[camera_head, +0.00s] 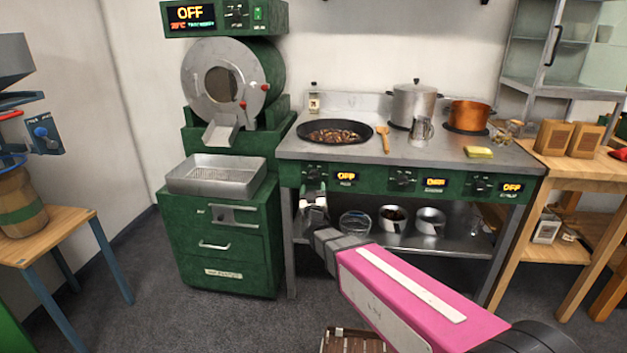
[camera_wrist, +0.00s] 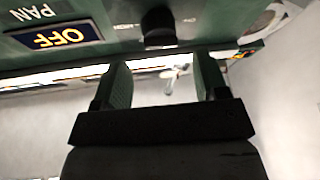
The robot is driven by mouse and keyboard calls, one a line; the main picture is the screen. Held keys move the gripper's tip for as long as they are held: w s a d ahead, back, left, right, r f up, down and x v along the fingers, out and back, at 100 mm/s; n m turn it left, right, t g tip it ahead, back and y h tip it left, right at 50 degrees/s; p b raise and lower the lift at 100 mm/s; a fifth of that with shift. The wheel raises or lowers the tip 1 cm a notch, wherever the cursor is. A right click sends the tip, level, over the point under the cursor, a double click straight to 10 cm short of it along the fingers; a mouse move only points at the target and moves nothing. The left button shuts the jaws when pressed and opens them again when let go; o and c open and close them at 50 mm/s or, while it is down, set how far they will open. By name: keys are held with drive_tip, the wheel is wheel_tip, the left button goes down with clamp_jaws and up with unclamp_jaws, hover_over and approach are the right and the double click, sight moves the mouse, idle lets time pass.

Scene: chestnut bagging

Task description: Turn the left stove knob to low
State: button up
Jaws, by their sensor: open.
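The left stove knob (camera_head: 314,172) is a dark dial on the green front panel of the stove, below the black pan (camera_head: 334,132). Its display (camera_head: 346,176) reads OFF. The wrist view is upside down and shows the knob (camera_wrist: 159,26) beside the display (camera_wrist: 62,37), which reads OFF with the word PAN by it. My gripper (camera_head: 313,192) is at the stove front, just below the knob. In the wrist view my gripper (camera_wrist: 160,70) is open and empty. The knob lies beyond the fingertips, between them sideways, with no visible contact.
The middle knob (camera_head: 402,179) and right knob (camera_head: 481,186) share the panel. Below, a steel shelf (camera_head: 380,240) holds a glass bowl (camera_head: 355,224) and metal containers (camera_head: 430,220). The green roaster cabinet (camera_head: 217,240) stands left of the stove. A wooden crate (camera_head: 353,342) is on the floor.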

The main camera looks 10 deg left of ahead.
sight(314, 178)
drive_tip(key=shift+x, duration=2.65)
drive_tip(key=shift+c, duration=0.3)
drive_tip(key=c, duration=0.8)
